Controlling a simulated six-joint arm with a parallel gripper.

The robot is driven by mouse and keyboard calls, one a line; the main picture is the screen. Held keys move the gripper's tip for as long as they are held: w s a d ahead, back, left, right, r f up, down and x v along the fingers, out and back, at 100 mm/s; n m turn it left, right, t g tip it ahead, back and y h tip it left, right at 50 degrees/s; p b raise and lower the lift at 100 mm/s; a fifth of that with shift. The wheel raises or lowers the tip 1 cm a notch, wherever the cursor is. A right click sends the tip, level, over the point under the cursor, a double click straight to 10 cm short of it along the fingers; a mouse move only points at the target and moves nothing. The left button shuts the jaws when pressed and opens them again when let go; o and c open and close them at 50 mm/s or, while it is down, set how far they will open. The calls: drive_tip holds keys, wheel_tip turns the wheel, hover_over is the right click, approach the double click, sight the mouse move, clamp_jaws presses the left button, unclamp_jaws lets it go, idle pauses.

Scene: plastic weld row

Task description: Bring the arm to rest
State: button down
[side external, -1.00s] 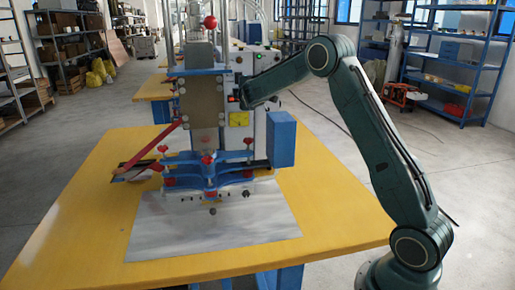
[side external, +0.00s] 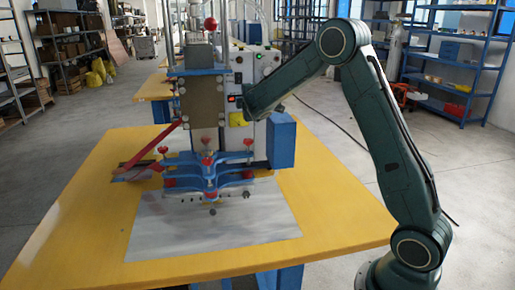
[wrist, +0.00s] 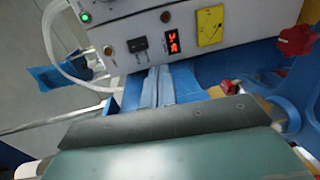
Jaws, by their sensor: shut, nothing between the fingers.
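My arm, dark green, rises from its base at the right and bends over at the elbow (side external: 335,42). Its forearm reaches down and left to the front of the machine's control box. In the side view the fingers cannot be made out. In the wrist view my gripper (wrist: 159,72) shows as two pale strips side by side, shut with nothing between them, ahead of a dark grey bar. The welding machine (side external: 202,100) stands on the yellow table (side external: 90,205). Its control panel (wrist: 140,45) with a lit red display lies just beyond the fingers.
A blue box (side external: 281,140) is on the machine's right side, close below the forearm. Red knobs (wrist: 295,40) and blue clamp parts are near the gripper. A grey sheet (side external: 215,235) lies on the table front. The floor right of the table is open.

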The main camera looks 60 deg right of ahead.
drive_tip(key=s+a+r+m+g+y, duration=0.1)
drive_tip(key=s+a+r+m+y, duration=0.15)
drive_tip(key=s+a, duration=0.5)
drive_tip(key=s+a+r+m+g+y, duration=0.1)
drive_tip(key=s+a+r+m+y, duration=0.1)
drive_tip(key=s+a+m+y, duration=0.4)
drive_tip(key=s+a+f+g+y, duration=0.1)
drive_tip(key=s+a+f+g, duration=0.1)
drive_tip(key=s+a, duration=0.5)
drive_tip(key=s+a+f+g+y, duration=0.2)
drive_tip(key=s+a, duration=0.5)
drive_tip(key=s, duration=1.1)
drive_tip(key=shift+f, duration=0.8)
drive_tip(key=c, duration=2.1)
unclamp_jaws()
drive_tip(key=shift+m, duration=0.25)
